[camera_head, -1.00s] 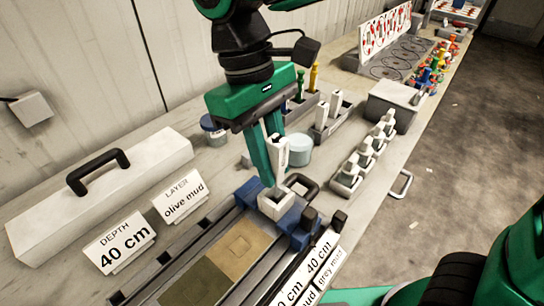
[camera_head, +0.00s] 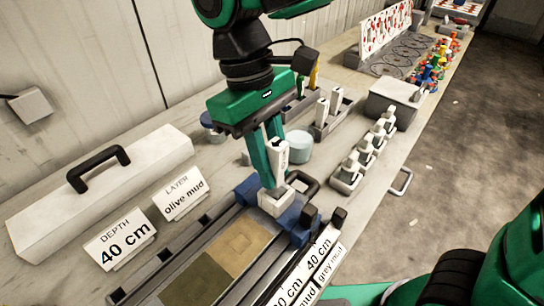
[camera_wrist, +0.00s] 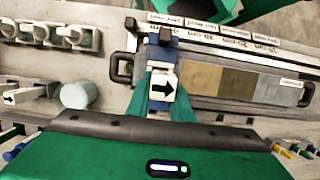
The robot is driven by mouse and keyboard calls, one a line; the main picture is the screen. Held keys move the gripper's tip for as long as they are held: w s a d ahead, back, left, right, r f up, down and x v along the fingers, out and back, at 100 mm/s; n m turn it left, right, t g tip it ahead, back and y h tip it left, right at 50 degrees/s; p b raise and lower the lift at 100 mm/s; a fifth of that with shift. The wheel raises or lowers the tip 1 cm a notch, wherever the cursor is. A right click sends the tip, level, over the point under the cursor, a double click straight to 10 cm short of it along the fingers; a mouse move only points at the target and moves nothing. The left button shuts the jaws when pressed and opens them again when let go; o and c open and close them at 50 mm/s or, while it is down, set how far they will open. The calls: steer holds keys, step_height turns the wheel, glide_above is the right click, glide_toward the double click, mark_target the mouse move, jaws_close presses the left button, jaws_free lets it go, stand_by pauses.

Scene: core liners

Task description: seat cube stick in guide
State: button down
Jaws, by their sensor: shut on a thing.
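The cube stick (camera_head: 277,153) is white and stands near upright, slightly tilted, in my gripper (camera_head: 271,178). My teal fingers are shut on it from both sides. In the wrist view the stick's white top (camera_wrist: 162,87) carries a black arrow, and my gripper (camera_wrist: 162,108) is around it. The guide (camera_head: 298,217) is blue and spans the rail tray, with a white square block (camera_head: 277,203) at its middle. The stick's lower end meets this block. My fingers hide the contact, so I cannot tell how deep it sits. Blue also shows in the wrist view (camera_wrist: 165,55).
The tray holds tan and olive layers (camera_head: 205,280). Label cards (camera_head: 126,240) stand at the left by a long white box (camera_head: 100,190). A pale blue jar (camera_head: 298,146) and a rack of white pieces (camera_head: 362,158) stand to the right.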

steer(key=shift+f, duration=1.25)
steer(key=c, duration=1.5)
jaws_free()
steer(key=v, duration=1)
steer(key=shift+w+r, duration=0.2)
steer(key=shift+r, duration=0.05)
